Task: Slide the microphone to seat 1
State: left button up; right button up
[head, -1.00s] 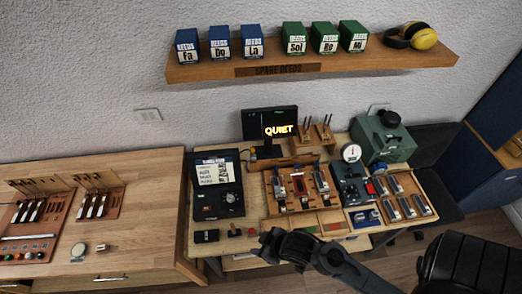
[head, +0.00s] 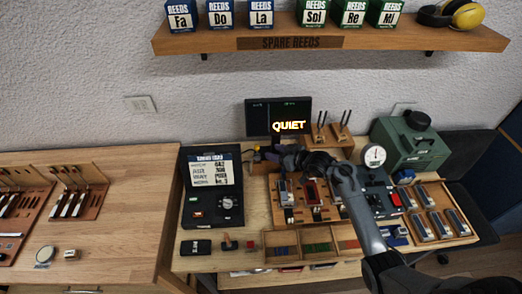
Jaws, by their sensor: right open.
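My right gripper (head: 268,154) is open, just below the monitor and behind the wooden rack (head: 290,218). It is small and dark here, and I see nothing between its fingers. My right arm comes in from the lower right and covers part of the rack. The rack holds silver pieces and a red piece (head: 312,192) in the middle. I cannot make out the microphone for certain, nor a label for seat 1. A small dark shape (head: 256,156) shows beside the fingertips. My left gripper is not in view.
A monitor (head: 260,117) reading QUIET stands at the back. An open black case (head: 212,205) is to the left. A dial gauge (head: 374,155), a green machine (head: 412,148) and a tray of silver pieces (head: 462,218) are to the right. The left bench's middle (head: 135,205) is clear.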

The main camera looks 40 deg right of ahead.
aim_at(258, 147)
jog(key=b+x, duration=0.1)
jog(key=x, duration=0.7)
jog(key=shift+w+f, duration=0.2)
jog(key=shift+w, duration=0.05)
grip_shut()
